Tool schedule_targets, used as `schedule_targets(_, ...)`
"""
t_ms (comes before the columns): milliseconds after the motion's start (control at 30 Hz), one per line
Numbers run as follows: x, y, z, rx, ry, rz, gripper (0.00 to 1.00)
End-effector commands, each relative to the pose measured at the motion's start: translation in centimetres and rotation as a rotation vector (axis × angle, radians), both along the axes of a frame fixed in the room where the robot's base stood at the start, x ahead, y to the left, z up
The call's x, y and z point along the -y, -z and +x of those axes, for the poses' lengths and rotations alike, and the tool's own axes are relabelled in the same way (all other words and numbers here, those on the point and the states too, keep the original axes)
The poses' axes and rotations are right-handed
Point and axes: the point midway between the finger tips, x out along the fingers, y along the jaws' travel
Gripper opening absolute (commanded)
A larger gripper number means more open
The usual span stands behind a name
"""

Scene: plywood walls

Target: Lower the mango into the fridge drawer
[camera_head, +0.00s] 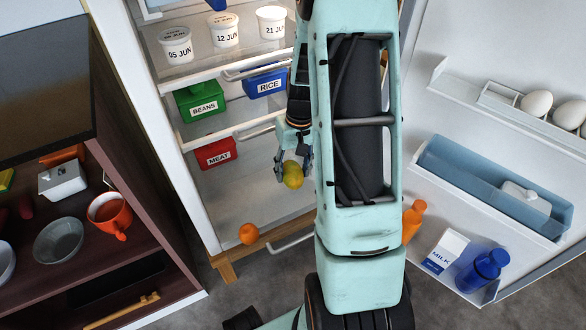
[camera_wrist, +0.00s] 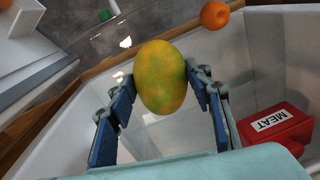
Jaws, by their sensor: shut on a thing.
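The yellow-green mango (camera_head: 293,178) is between the fingers of my gripper (camera_head: 291,166). In the wrist view the mango (camera_wrist: 160,78) sits between both blue finger pads, and my gripper (camera_wrist: 165,95) is shut on it. It is held over the white interior of the low fridge drawer (camera_wrist: 45,125). The drawer's handle (camera_head: 290,237) shows at the front, partly behind my arm. A red box marked MEAT (camera_head: 215,153) stands at the back left, and shows at the right in the wrist view (camera_wrist: 275,124). I cannot tell the mango's height above the drawer floor.
An orange (camera_head: 249,233) is near the drawer's front left corner, at the top right in the wrist view (camera_wrist: 214,14). Shelves above hold a green BEANS box (camera_head: 200,99), a blue RICE box (camera_head: 265,84) and white tubs. The open fridge door (camera_head: 450,130) stands at right.

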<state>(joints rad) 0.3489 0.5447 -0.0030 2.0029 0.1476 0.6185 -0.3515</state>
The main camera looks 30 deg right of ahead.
Motion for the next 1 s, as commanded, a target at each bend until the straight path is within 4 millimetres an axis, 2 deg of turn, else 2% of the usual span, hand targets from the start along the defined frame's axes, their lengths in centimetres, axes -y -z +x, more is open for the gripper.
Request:
schedule_targets(533, 0.0, 0.0, 0.0, 0.000, 0.000, 0.000, 0.15)
schedule_targets(1000, 0.0, 2.4, 0.0, -0.001, 0.000, 0.000, 0.15)
